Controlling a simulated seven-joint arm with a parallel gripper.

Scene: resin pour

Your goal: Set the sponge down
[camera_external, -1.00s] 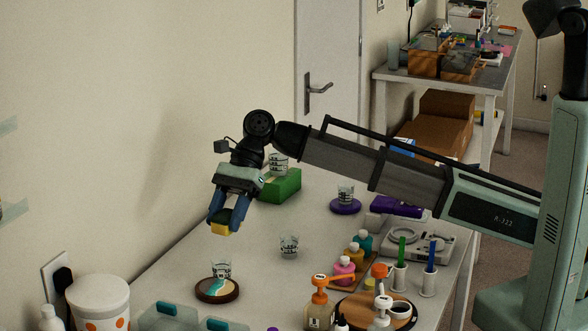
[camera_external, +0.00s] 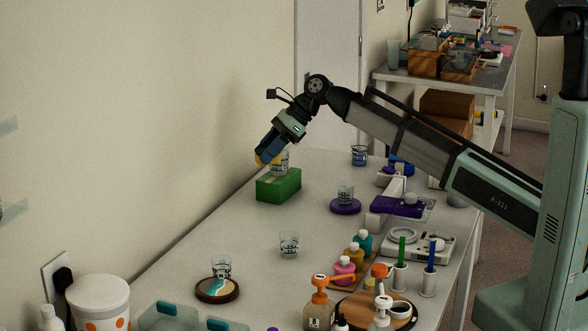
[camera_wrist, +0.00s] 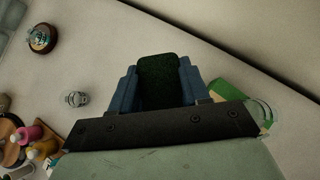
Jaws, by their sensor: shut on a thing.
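My gripper (camera_external: 267,153) is shut on the sponge (camera_external: 260,161), which shows as a small yellow edge below the blue fingers. In the wrist view the sponge's dark green face (camera_wrist: 160,80) fills the gap between the fingers. Whether the sponge touches any surface cannot be told.
A glass (camera_external: 289,243) stands alone on the white table, with another on a wooden coaster (camera_external: 217,290) and one on a purple disc (camera_external: 345,206). Coloured bottles (camera_external: 355,257) stand to the right. The wall runs along the left.

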